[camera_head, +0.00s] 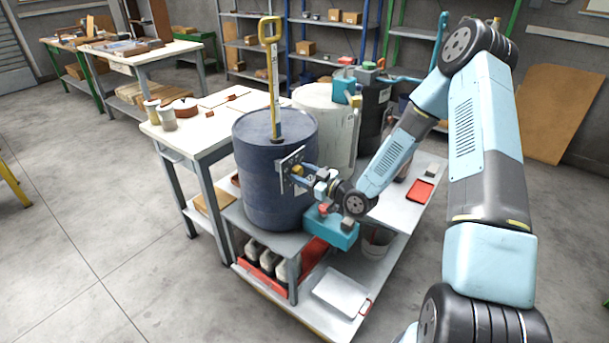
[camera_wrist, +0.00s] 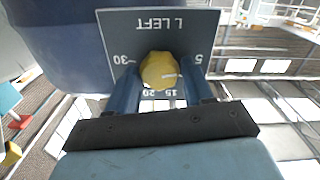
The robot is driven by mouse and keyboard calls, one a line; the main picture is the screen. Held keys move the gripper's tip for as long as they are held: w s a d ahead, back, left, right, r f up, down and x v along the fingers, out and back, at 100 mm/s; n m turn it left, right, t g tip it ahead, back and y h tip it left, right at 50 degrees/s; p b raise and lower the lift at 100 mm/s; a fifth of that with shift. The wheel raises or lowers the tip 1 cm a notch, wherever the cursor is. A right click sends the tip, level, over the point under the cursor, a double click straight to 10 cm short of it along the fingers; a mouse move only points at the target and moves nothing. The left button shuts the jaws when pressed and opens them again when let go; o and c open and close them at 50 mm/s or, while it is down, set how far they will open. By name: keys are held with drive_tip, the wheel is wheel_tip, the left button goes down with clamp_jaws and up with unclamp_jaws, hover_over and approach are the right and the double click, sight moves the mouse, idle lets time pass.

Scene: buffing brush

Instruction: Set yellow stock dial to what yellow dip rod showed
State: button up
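The yellow stock dial (camera_wrist: 160,71) is a round knob on a dark plate (camera_wrist: 115,30) marked "L LEFT", upside down in the wrist view. Numbers 30, 20, 15 and 5 show around it. A pale mark shows on the knob, but I cannot tell which number it points to. My gripper (camera_wrist: 161,80) has a finger on each side of the knob, seemingly touching it. In the head view my gripper (camera_head: 306,174) is at the plate on the blue drum (camera_head: 265,180). The yellow dip rod (camera_head: 274,90) stands upright in the drum's top; its scale is too small to read.
A white drum (camera_head: 325,118) and a dark drum (camera_head: 371,112) stand behind the blue one on the grey cart. A red tray (camera_head: 420,191) lies on the right. A white-topped table (camera_head: 205,138) adjoins on the left.

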drive_tip(key=c, duration=0.6)
drive_tip(key=shift+d, duration=0.25)
drive_tip(key=shift+c, duration=0.4)
drive_tip(key=shift+a, duration=0.2)
drive_tip(key=shift+m, duration=0.4)
drive_tip(key=m, duration=1.1)
drive_tip(key=shift+w+m, duration=0.1)
drive_tip(key=shift+m, duration=1.8)
